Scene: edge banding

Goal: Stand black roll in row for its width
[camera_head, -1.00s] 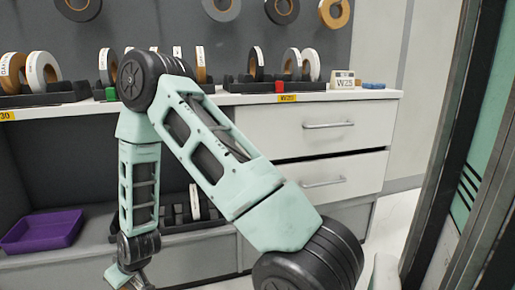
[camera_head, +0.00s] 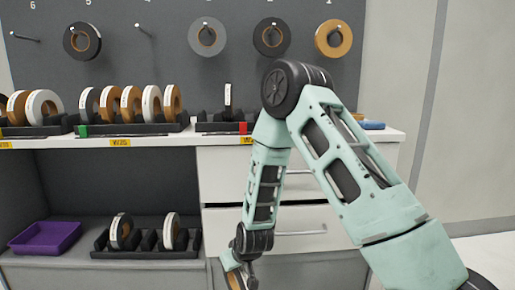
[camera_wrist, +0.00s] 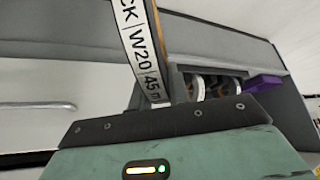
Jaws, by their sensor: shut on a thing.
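My gripper (camera_head: 243,280) hangs low in front of the drawers, at the bottom edge of the head view. It is shut on a roll (camera_head: 233,282), mostly cut off there. In the wrist view the held roll (camera_wrist: 140,50) stands edge-on, its white label ending "CK | W20 | 45 m". On the counter, the middle row rack (camera_head: 142,128) has a green block, several rolls and a yellow tag that seems to read W20.
The left rack (camera_head: 58,129) holds several rolls. A lower-shelf rack (camera_head: 150,250) holds two rolls, beside a purple tray (camera_head: 45,237). Rolls hang on numbered wall pegs above the counter. Drawers (camera_head: 300,220) stand behind my arm.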

